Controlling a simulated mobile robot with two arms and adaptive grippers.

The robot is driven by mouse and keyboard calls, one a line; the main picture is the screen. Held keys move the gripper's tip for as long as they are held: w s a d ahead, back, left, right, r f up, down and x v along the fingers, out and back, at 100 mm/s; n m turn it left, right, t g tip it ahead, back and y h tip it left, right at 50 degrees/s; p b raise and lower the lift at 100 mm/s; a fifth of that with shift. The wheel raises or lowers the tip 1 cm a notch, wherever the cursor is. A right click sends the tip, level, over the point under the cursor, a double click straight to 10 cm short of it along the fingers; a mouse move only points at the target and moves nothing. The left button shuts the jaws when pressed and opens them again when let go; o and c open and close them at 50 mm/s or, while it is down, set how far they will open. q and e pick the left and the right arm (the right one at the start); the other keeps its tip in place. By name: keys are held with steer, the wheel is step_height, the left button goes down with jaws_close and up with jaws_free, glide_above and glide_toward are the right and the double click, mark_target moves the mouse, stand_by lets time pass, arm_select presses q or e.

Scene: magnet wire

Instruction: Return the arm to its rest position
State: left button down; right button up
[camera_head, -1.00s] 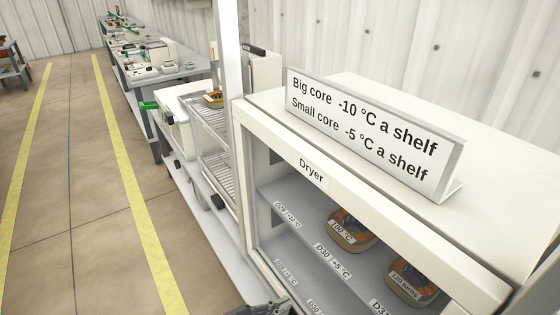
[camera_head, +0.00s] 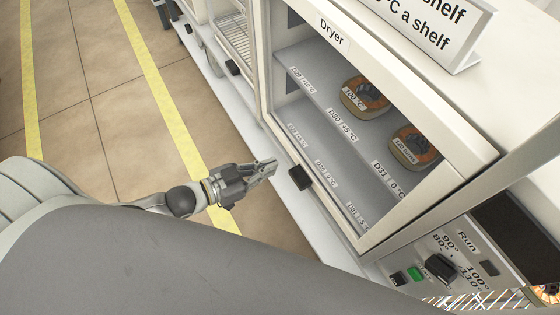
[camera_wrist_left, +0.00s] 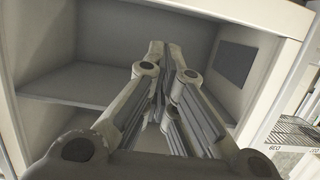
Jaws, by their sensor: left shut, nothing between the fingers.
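My left arm comes in from the left in the head view. Its gripper (camera_head: 268,168) is shut and empty, over the floor and ledge in front of the dryer (camera_head: 376,242). It is apart from the black block (camera_head: 300,178) at the dryer's lower front edge. In the left wrist view the two fingers (camera_wrist_left: 164,55) are together, pointing at a pale cabinet with a grey shelf (camera_wrist_left: 75,98). No object shows between them. My right gripper is not in view.
Two labelled containers with orange-brown contents, one marked 100 °C (camera_head: 366,97) and another (camera_head: 414,148), sit on the dryer shelf. A control panel (camera_head: 440,265) with a knob and green button is at lower right. Open floor (camera_head: 120,110) lies left. A wire rack (camera_wrist_left: 295,132) shows beside the cabinet.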

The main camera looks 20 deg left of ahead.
arm_select(q)
steer(key=shift+v, duration=1.2)
